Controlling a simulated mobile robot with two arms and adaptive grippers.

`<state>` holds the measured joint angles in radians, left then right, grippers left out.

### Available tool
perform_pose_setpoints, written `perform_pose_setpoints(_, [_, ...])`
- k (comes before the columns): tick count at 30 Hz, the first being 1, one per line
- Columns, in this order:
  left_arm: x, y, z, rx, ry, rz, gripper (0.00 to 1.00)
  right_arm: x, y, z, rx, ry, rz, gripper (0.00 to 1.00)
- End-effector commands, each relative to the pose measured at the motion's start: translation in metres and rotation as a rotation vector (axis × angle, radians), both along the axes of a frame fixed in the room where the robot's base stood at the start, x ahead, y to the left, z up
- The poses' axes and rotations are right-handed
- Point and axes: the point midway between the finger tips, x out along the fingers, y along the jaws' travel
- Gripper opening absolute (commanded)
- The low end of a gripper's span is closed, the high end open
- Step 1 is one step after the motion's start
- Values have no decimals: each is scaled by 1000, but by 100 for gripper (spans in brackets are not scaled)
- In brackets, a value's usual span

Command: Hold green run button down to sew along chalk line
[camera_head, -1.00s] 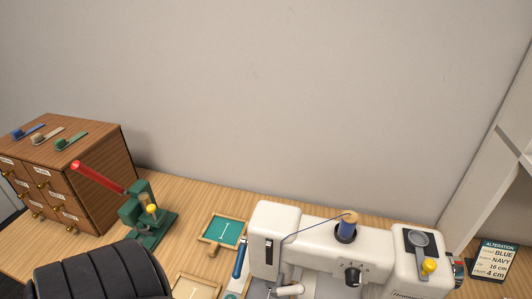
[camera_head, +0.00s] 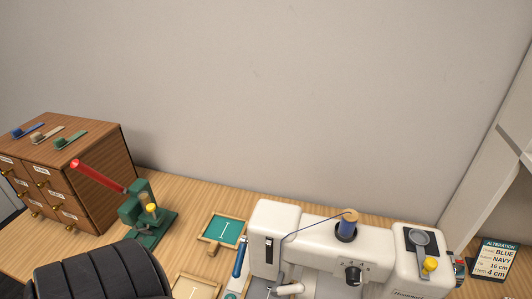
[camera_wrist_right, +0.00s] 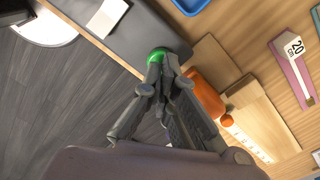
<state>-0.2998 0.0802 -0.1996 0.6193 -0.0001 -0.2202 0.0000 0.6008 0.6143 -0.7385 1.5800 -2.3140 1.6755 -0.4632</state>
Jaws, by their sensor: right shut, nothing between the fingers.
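The white sewing machine (camera_head: 320,247) stands at the lower middle of the head view, with a blue thread spool (camera_head: 346,231) on top. Its lower part is cut off by the frame edge. In the right wrist view a bright green button (camera_wrist_right: 157,53) sits on a grey surface. My right gripper (camera_wrist_right: 163,61) is shut and empty, its fingertips right at this button and partly covering it. I cannot tell how far the button is pressed. The chalk line and the fabric under the needle are not visible. My left gripper is not in view.
A wooden drawer cabinet (camera_head: 106,174) and a green press with a red lever (camera_head: 140,207) stand at left. A small green framed board (camera_head: 222,229) lies between press and machine. An alteration card (camera_head: 493,260) stands at right. An orange object (camera_wrist_right: 205,93) lies beside my right fingers.

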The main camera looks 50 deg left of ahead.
Motion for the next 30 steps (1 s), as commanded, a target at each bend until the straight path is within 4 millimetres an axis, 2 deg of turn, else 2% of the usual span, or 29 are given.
perform_pose_setpoints(11, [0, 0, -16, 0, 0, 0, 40, 0, 0, -18, 0, -1, -1, 0])
perform_pose_setpoints(30, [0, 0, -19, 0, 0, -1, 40, 0, 0, -22, 0, 0, 0, 0])
